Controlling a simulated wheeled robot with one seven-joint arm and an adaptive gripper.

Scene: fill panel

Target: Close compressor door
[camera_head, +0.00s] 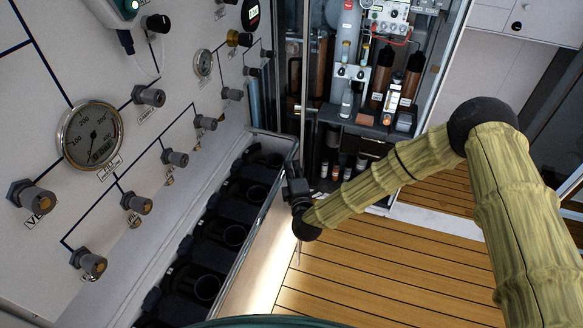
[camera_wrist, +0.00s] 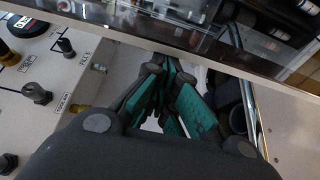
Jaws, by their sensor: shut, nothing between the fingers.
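The compressor door appears to be the dark glassy panel with a pale metal edge (camera_wrist: 190,57) across the top of the wrist view. In the head view a narrow upright metal frame (camera_head: 304,75), seen almost edge-on, stands between the white panel and the open cabinet; I cannot tell how far the door is swung. My gripper (camera_head: 292,172) is shut and empty just below this frame, at the far end of the trough. In the wrist view its teal-padded fingers (camera_wrist: 172,92) point towards the metal edge. I cannot tell whether they touch it.
A white panel (camera_head: 150,60) with a gauge (camera_head: 90,134) and several knobs is at left. A metal-rimmed trough (camera_head: 236,258) of dark cylinders runs below it. The cabinet (camera_head: 372,130) holds bottles and instruments. Wooden floor (camera_head: 370,275) is clear at right.

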